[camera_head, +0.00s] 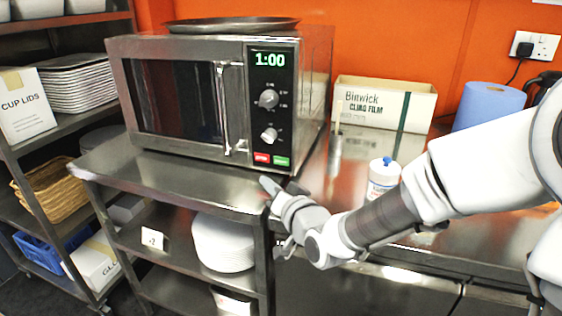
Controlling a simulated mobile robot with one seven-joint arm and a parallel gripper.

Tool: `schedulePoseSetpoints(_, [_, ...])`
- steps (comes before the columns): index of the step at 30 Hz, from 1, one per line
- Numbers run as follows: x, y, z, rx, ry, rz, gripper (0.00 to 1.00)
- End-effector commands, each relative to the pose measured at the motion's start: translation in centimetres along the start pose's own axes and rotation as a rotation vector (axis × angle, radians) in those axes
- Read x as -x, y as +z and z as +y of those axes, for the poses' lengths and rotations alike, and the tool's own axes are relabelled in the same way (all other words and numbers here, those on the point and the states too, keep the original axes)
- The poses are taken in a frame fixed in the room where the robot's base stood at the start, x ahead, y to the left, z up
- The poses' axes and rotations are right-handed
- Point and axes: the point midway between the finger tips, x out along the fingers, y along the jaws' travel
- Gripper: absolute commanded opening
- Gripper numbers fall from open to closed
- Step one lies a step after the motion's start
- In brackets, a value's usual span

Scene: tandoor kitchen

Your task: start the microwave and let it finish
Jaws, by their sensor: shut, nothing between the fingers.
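The microwave (178,97) stands on a steel shelf unit, with its door shut. Its green display (270,60) reads 1:00. Two knobs sit below the display, the upper knob (268,98) and the lower knob (269,135). At the bottom of the panel are a red button (262,158) and a green button (281,161). My gripper (267,184) is shut and empty. In the picture it lies just below the two buttons, near the front edge of the shelf top. I cannot tell how far it is from the panel.
A dark round pan (232,24) lies on the microwave. To the right, on the steel counter, are a cling film box (384,104), a white bottle with blue cap (383,178) and a blue roll (488,106). White plates (222,243) are stacked on the shelf below.

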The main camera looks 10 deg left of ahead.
Motion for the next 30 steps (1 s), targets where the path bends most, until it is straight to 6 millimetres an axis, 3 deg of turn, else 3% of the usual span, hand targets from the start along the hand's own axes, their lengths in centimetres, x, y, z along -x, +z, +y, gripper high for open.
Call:
schedulePoseSetpoints(15, [-4.3,-3.2,3.2,0.000,0.001,0.001,0.00])
schedulePoseSetpoints(30, [-4.7,-3.4,3.5,0.000,0.001,-0.001,0.00])
